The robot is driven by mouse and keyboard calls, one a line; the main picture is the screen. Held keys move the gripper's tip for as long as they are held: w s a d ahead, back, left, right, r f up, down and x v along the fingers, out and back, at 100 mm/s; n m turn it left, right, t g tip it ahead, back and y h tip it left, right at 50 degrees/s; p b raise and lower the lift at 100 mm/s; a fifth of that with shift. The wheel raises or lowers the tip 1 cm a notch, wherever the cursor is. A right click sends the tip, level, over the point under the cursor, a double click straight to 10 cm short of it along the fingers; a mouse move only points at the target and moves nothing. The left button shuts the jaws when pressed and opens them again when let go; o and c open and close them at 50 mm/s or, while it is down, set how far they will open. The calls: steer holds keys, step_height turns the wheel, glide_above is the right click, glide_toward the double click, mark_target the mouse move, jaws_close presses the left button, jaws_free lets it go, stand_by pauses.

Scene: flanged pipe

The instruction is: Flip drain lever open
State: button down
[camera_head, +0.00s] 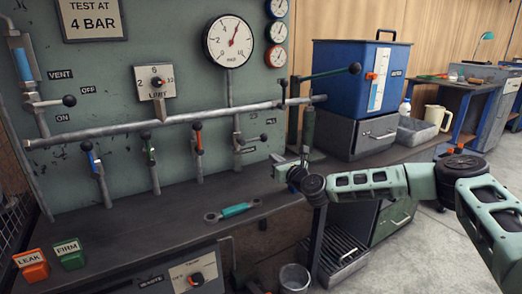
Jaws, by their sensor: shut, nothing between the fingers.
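No lever carries a drain label I can read, so I cannot tell which one is the drain lever. A black-knobbed lever (252,138) sits on the pipe below the large gauge, beside small labels too small to read. Three valves hang under the long pipe, with blue (90,157), green (150,150) and orange (198,140) handles. Another black-knobbed lever (55,102) is at the left, near the OFF and ON labels. My gripper (281,171) is shut and empty above the bench's right part, right of and below the gauge-pipe lever, apart from it.
A blue-green wrench (233,211) lies on the dark bench (150,222). A green cylinder (308,128) with a long knobbed handle (325,73) stands just behind my gripper. A blue tank (355,80) stands behind right. A metal bucket (294,278) is below the bench.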

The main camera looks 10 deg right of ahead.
steer(key=b+x, duration=0.1)
steer(key=x, duration=0.9)
steer(key=shift+d+r+n+b, duration=0.1)
steer(key=shift+r+n+b, duration=0.4)
steer(key=shift+n+b, duration=0.3)
stand_by(0.5)
steer(key=shift+s+a+r+n+g+y+b, duration=0.25)
steer(key=shift+a+r+n, duration=0.75)
steer(key=shift+n, duration=1.85)
steer(key=shift+s+a+r+n+h+b, duration=0.1)
steer(key=shift+s+a+r+n+b, duration=0.3)
steer(key=shift+r+n, duration=1.85)
steer(key=shift+s+a+r+n+g+y+b, duration=0.15)
steer(key=shift+a+r+n+b, duration=0.5)
steer(key=shift+n, duration=2.85)
steer(key=shift+a+f, duration=0.1)
steer(key=shift+a, duration=0.15)
steer(key=shift+s, duration=0.1)
